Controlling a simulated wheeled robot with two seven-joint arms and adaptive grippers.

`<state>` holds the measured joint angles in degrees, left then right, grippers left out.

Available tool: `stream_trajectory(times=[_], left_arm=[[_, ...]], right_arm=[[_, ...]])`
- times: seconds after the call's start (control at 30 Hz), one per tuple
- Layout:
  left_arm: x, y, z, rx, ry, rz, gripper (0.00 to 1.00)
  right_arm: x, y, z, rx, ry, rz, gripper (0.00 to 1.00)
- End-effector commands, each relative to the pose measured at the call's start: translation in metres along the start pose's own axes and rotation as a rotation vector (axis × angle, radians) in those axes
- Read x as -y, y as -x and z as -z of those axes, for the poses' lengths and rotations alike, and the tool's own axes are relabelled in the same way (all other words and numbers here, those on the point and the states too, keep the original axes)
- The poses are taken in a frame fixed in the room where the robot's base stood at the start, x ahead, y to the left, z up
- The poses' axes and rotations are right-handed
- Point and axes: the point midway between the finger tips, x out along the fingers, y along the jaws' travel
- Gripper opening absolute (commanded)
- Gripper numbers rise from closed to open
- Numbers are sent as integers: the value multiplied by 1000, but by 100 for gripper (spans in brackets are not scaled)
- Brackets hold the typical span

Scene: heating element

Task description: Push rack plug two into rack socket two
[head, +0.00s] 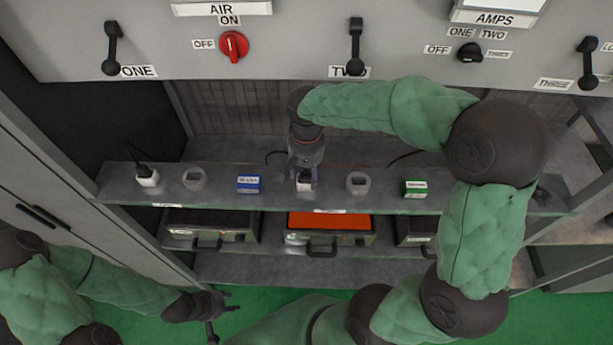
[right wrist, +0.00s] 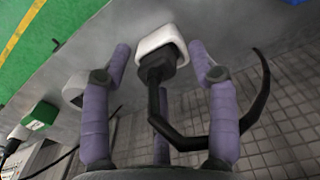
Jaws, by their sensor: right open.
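Rack socket two (head: 304,186) is a white socket in the middle of the grey shelf. It also shows in the right wrist view (right wrist: 152,38). A black plug (right wrist: 160,66), rack plug two, stands at its mouth with its cable trailing off; how deep it sits I cannot tell. My right gripper (head: 303,176) reaches down over it from above. In the right wrist view its purple fingers (right wrist: 160,60) are spread on both sides of the plug and socket, apart from the plug. My left gripper (head: 222,303) is low at the left, away from the shelf, its dark fingers spread and empty.
Left of it on the shelf are a white socket with a black plug (head: 147,178), a grey socket (head: 194,180) and a blue box (head: 248,185). Right are a grey socket (head: 357,182) and a green box (head: 414,188). Drawers (head: 330,222) lie below; a control panel (head: 300,40) overhangs.

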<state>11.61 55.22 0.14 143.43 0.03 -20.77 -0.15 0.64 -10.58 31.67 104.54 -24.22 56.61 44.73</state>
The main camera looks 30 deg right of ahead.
Motion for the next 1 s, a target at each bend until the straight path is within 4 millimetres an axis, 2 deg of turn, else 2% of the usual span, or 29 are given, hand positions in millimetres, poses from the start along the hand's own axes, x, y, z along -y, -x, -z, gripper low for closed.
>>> stream_trajectory(times=[0.17, 0.2, 0.4, 0.83, 1.0], left_arm=[[0, 0, 0, 0, 0, 0, 40], [0, 0, 0, 0, 0, 0, 40], [0, 0, 0, 0, 0, 0, 40], [0, 0, 0, 0, 0, 0, 40], [0, -1, 0, 0, 0, 0, 40]], right_arm=[[0, -1, 0, 0, 0, 0, 60], [0, 0, 0, 0, 0, 0, 57], [0, 0, 0, 0, 0, 0, 0], [0, 0, 0, 1, 0, -1, 0], [0, 7, 0, -1, 0, 0, 0]])
